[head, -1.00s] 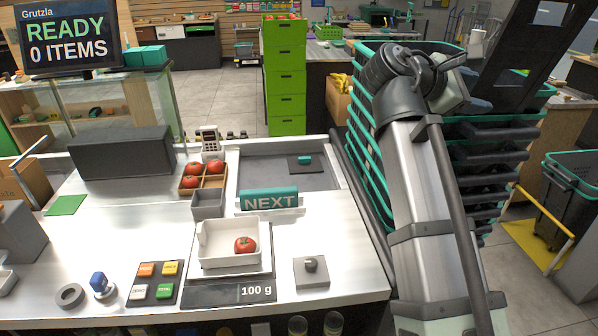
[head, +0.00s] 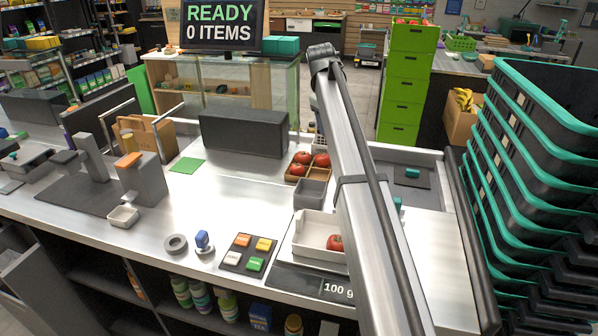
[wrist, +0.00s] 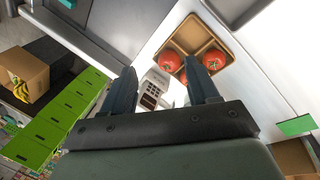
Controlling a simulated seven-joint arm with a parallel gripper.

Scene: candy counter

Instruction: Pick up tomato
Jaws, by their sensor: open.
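Three red tomatoes (head: 322,160) sit in a divided wooden tray (wrist: 228,18) at the back of the counter; the tray has an empty compartment in the wrist view. Another tomato (head: 334,242) lies in a white tray (head: 310,222) on the scale, partly hidden by my arm. In the wrist view my gripper (wrist: 162,72) is open and empty, its fingers spread above the counter. The tomatoes in the wooden tray (wrist: 212,59) show just beyond and beside the right finger, which partly covers one. The gripper cannot be made out in the head view.
A card terminal (wrist: 154,88) shows between the fingers, close to the wooden tray. A dark grey box (head: 244,132) stands left of the tray, and a small grey bin (head: 311,194) in front. Stacked baskets (head: 530,150) stand at right.

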